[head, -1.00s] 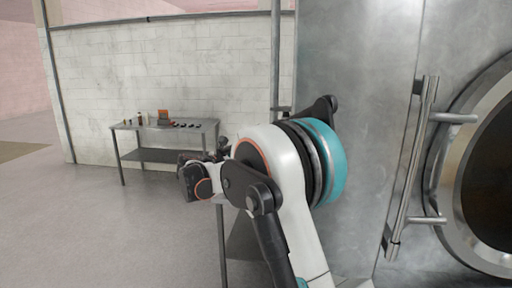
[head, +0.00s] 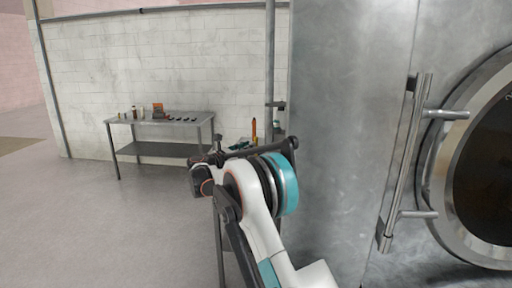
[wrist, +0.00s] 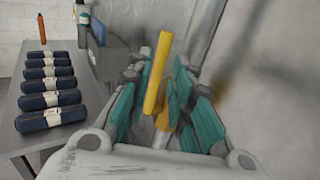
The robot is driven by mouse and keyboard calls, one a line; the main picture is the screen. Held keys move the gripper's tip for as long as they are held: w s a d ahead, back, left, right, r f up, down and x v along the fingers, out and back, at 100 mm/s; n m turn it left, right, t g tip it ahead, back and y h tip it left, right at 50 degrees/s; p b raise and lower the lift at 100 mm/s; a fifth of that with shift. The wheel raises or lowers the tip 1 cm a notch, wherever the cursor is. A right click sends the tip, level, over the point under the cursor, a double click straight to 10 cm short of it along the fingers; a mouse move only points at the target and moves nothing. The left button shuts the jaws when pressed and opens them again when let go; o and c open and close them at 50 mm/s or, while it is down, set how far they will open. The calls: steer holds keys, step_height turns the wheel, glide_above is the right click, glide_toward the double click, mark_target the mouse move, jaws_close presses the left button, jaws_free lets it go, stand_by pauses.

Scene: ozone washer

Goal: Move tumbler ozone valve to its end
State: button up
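A yellow lever handle (wrist: 157,75), which looks like the tumbler ozone valve, stands upright and slightly tilted in the wrist view. More yellow shows just behind and below it (wrist: 184,88). My gripper (wrist: 165,112) is open, with its teal finger pads on both sides of the handle. Gaps show between the pads and the handle, though exact contact is hard to tell. The valve's base is hidden behind the fingers. In the head view my own arm hides the gripper, and I cannot make out the valve there.
A grey table (wrist: 20,88) with several dark rolls (wrist: 50,98) lies left of my gripper. An orange cylinder (wrist: 42,28) and a blue bottle (wrist: 98,30) stand beyond. A farther table (head: 118,121) stands against the tiled wall.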

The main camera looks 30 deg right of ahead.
steer(key=x, duration=0.5)
steer(key=shift+w+d, duration=0.15)
steer(key=shift+d, duration=0.15)
steer(key=shift+c, duration=0.2)
jaws_close()
